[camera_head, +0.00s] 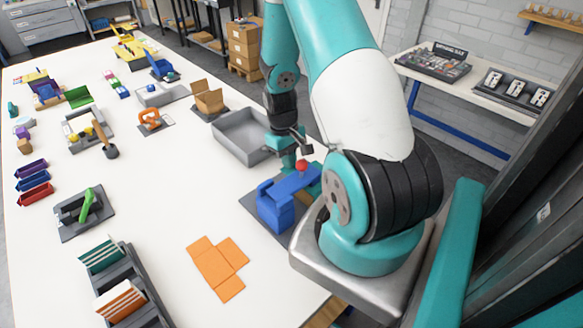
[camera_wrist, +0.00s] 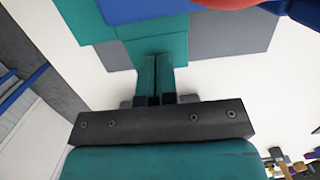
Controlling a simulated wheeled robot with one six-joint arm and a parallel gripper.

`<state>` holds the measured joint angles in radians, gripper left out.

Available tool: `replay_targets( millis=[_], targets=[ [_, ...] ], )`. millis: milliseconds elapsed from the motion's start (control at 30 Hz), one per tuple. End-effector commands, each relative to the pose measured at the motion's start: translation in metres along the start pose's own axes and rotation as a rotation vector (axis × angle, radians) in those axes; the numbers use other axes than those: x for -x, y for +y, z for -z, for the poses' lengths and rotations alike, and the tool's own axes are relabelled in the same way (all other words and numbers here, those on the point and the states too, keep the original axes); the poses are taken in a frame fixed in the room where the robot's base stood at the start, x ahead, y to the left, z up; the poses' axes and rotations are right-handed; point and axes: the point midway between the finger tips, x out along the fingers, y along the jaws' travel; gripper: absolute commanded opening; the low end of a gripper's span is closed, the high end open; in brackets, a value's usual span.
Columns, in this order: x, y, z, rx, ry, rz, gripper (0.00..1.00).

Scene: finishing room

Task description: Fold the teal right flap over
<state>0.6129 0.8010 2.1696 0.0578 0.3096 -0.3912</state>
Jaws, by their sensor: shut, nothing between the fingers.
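A teal flat piece with seam lines (camera_wrist: 82,22) lies on a grey mat (camera_wrist: 236,36) in the wrist view, partly under a blue part (camera_wrist: 150,10). I cannot tell which of its panels is the right flap. My gripper (camera_wrist: 158,58) is shut and empty, its fingertips over a teal panel; I cannot tell whether they touch it. In the head view the gripper (camera_head: 288,162) is just behind a blue block-shaped device (camera_head: 279,205) with a red ball knob (camera_head: 302,165). This device hides most of the teal piece there.
A grey open tray (camera_head: 240,140) stands just behind and left of the gripper. An orange flat cut-out (camera_head: 217,268) lies on the white table (camera_head: 160,215) in front, with clear table around it. A black rack (camera_head: 130,285) stands at the front left.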

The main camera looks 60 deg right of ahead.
Motion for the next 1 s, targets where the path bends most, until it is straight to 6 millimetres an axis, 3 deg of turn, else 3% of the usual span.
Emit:
replay_targets(
  millis=[1000],
  targets=[
    [-0.0089,0.0000,0.0006,0.000,-0.001,0.000,0.00]
  ],
)
